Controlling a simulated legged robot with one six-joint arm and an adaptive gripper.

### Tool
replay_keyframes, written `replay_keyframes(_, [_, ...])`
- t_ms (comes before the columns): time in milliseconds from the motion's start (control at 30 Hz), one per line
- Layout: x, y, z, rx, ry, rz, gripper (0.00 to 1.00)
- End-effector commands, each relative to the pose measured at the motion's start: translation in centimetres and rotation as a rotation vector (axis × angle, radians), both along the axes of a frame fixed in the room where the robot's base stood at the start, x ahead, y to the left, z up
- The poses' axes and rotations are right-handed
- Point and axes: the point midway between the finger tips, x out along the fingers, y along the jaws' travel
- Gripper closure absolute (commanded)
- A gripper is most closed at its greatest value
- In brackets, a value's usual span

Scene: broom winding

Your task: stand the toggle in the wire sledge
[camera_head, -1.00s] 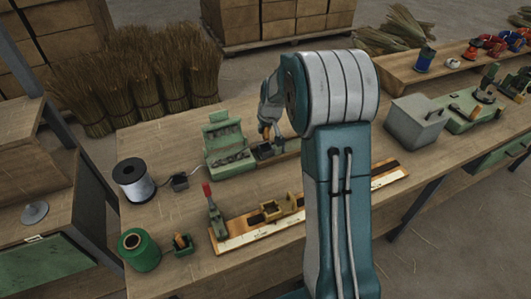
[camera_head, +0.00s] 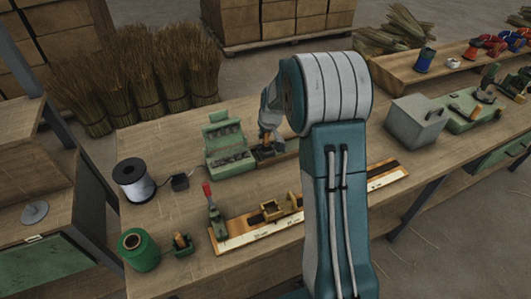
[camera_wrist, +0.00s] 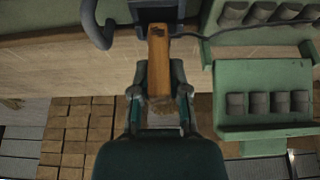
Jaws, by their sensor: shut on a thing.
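The toggle (camera_wrist: 159,62) is an orange-brown wooden bar. My gripper (camera_wrist: 161,88) is shut on it, with one finger on each side. The bar's far end meets or overlaps the dark wire sledge (camera_wrist: 140,14) in the wrist view; I cannot tell whether it is seated. In the head view the wire sledge (camera_head: 271,154) is a small dark block on the bench, and my gripper (camera_head: 267,132) is just above it. The toggle (camera_head: 267,139) shows only as a small orange patch there, mostly hidden by the gripper.
A green rack (camera_head: 229,147) with dark cylinders stands close left of the sledge. A thin wire runs beside it in the wrist view. Bare bench lies between.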

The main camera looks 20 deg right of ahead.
Motion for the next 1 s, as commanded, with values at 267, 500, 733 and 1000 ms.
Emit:
replay_keyframes(267, [0.0,0.0,0.0,0.000,-0.001,0.000,1.00])
replay_keyframes(500, [0.0,0.0,0.0,0.000,-0.001,0.000,1.00])
replay_keyframes(733, [0.0,0.0,-0.3,0.000,0.000,0.000,1.00])
replay_keyframes(1000, [0.0,0.0,-1.1,0.000,0.000,-0.001,1.00])
